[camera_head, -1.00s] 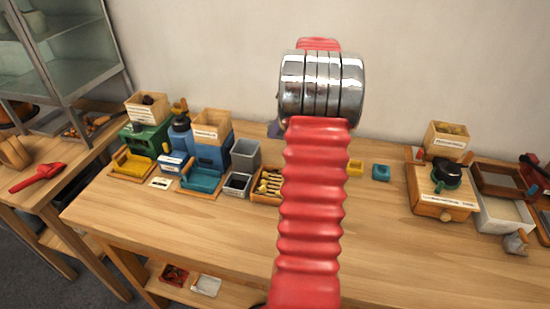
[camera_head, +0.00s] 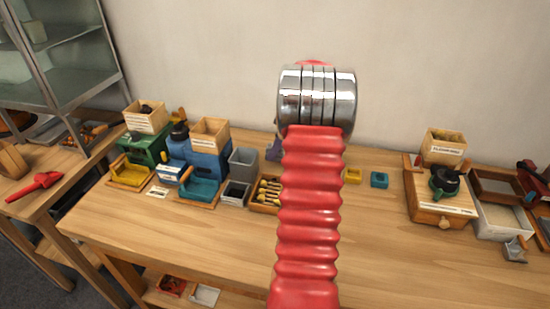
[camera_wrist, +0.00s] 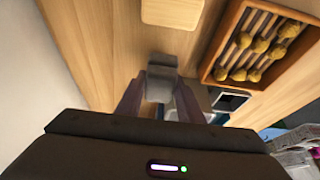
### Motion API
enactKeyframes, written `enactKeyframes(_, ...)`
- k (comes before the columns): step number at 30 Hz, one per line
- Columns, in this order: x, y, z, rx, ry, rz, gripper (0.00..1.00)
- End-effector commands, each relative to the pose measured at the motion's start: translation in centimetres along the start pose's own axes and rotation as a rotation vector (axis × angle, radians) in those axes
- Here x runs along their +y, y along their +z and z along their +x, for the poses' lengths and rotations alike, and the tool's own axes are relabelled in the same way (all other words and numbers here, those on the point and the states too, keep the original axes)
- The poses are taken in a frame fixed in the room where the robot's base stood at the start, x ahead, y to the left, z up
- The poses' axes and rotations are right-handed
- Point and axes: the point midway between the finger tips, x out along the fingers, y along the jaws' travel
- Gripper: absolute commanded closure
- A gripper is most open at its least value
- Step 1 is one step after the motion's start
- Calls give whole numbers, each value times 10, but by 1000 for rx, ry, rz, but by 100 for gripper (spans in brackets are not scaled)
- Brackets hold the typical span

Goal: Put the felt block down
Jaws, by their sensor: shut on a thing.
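The felt block (camera_wrist: 161,84) looks like a small grey block between the finger ends of my gripper (camera_wrist: 160,92) in the wrist view. My gripper is shut on it, above the wooden table. In the head view my red arm and its metal joint hide the gripper and the block. I cannot tell whether the block touches the table top.
A wooden tray (camera_head: 257,207) of yellowish pieces lies beside the gripper; the wrist view shows its rim (camera_wrist: 213,62) at right. A grey bin (camera_head: 243,162) and blue machine (camera_head: 203,160) stand left. The front table is clear.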

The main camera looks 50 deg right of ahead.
Motion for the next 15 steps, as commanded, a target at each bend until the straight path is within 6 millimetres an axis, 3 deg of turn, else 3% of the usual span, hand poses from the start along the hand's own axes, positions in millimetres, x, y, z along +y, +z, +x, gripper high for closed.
enactKeyframes(7, -1, 13, 32, -1, -2, 1, 100)
enactKeyframes(15, -1, 15, 37, 0, -2, 0, 100)
